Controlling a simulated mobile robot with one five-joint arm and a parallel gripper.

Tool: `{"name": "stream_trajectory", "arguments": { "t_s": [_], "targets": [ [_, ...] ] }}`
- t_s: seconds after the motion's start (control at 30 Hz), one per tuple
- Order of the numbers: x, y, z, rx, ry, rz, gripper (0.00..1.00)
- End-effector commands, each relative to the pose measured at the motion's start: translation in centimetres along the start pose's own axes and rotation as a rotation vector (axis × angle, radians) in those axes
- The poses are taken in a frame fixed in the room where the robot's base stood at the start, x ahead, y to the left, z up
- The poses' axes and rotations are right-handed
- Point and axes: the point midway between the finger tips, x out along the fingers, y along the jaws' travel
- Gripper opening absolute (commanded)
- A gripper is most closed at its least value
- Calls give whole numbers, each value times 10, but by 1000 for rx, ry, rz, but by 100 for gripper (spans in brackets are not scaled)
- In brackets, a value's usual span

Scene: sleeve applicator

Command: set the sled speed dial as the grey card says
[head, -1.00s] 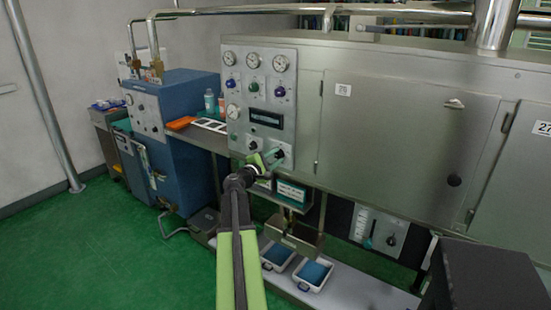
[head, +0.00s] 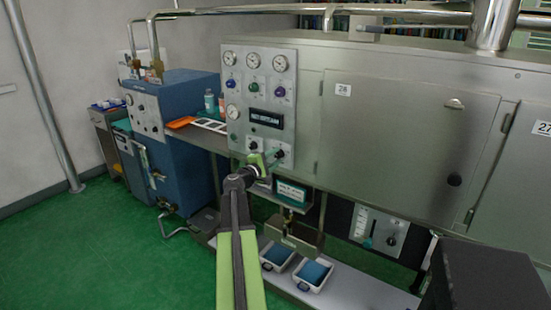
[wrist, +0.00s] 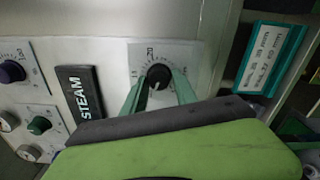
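In the wrist view a round black knob (wrist: 158,76) sits on a white dial plate (wrist: 188,52) with printed scale marks. The knob's pointer setting is too small to read. My gripper (wrist: 159,80) has its two green fingers on either side of this knob. Whether they press on it cannot be told. In the head view my gripper (head: 268,158) is at the lower right of the steel control panel (head: 238,58). Another dark knob (head: 392,240) is on a lower panel to the right. No grey card can be made out for sure.
A teal-framed card (wrist: 268,57) is right of the dial; its text is unreadable. A black STEAM plate (wrist: 82,92), a purple knob (wrist: 11,71) and a green knob (wrist: 39,125) lie to the left. Trays (head: 298,286) stand below. Green floor (head: 110,250) is clear at left.

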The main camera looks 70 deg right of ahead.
Motion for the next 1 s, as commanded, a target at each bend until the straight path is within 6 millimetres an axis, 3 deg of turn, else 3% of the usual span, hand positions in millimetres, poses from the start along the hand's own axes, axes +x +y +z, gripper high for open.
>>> {"name": "stream_trajectory", "arguments": {
  "t_s": [0.13, 0.47, 0.57, 1.0],
  "targets": [
    [0, 0, 0, -2, 0, 2, 52],
    [-4, 1, 1, -4, 0, 3, 52],
    [-19, 0, 2, -4, -1, 3, 52],
    [-138, 0, 2, -3, 3, 4, 52]
  ]
}}
